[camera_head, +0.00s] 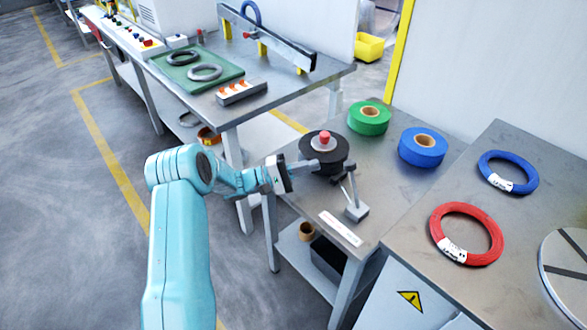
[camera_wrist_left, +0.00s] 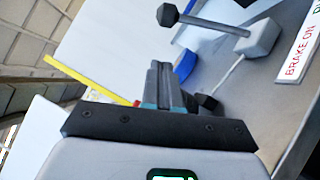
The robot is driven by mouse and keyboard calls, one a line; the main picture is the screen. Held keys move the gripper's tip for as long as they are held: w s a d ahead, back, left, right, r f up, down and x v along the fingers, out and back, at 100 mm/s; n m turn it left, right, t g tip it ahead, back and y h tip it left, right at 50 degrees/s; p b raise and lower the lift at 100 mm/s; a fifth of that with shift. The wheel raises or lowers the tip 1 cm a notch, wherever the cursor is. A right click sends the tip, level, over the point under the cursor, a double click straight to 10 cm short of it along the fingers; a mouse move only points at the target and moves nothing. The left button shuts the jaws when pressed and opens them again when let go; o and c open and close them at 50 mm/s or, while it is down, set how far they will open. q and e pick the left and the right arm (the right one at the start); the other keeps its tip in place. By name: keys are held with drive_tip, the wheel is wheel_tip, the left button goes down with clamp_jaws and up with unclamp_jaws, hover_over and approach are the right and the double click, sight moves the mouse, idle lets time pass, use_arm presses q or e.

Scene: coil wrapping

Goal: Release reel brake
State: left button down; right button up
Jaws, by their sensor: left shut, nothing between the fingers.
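The reel (camera_head: 324,150) is a black roll with a red knob (camera_head: 325,137) on top, standing on the grey middle table. The brake lever (camera_head: 356,211) has a grey block and thin upright rods, in front of the reel. In the left wrist view the lever (camera_wrist_left: 262,37) shows a rod ending in a dark knob (camera_wrist_left: 168,14). A white label (camera_wrist_left: 298,55) beside it reads "BRAKE ON". My left gripper (camera_head: 315,165) is shut and empty at the reel's near left side, left of the lever; its fingers (camera_wrist_left: 158,75) point toward the lever area. My right gripper is out of view.
Green (camera_head: 369,118) and blue (camera_head: 423,146) tape rolls stand behind and right of the reel. Red (camera_head: 466,234) and blue (camera_head: 508,172) coils lie on the right table. The back table holds a green mat (camera_head: 185,72) with grey rings. The label strip (camera_head: 340,228) lies near the front edge.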

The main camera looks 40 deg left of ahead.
use_arm(q)
drive_tip(key=w+d+r+p, duration=0.1)
drive_tip(key=w+d+r, duration=0.1)
drive_tip(key=d, duration=0.3)
drive_tip(key=shift+w, duration=0.2)
drive_tip(key=shift+d, duration=0.15)
drive_tip(key=s+d+r+m+g+y+b, duration=0.1)
drive_tip(key=d+r+m+g+y+b, duration=0.2)
drive_tip(key=d+m+b, duration=0.5)
drive_tip(key=d+g+y+b, duration=0.1)
drive_tip(key=d+b, duration=0.2)
drive_tip(key=b, duration=0.1)
drive_tip(key=shift+d+b, duration=0.3)
drive_tip(key=shift+d, duration=0.05)
drive_tip(key=shift+s+d+f, duration=0.1)
idle(0.5)
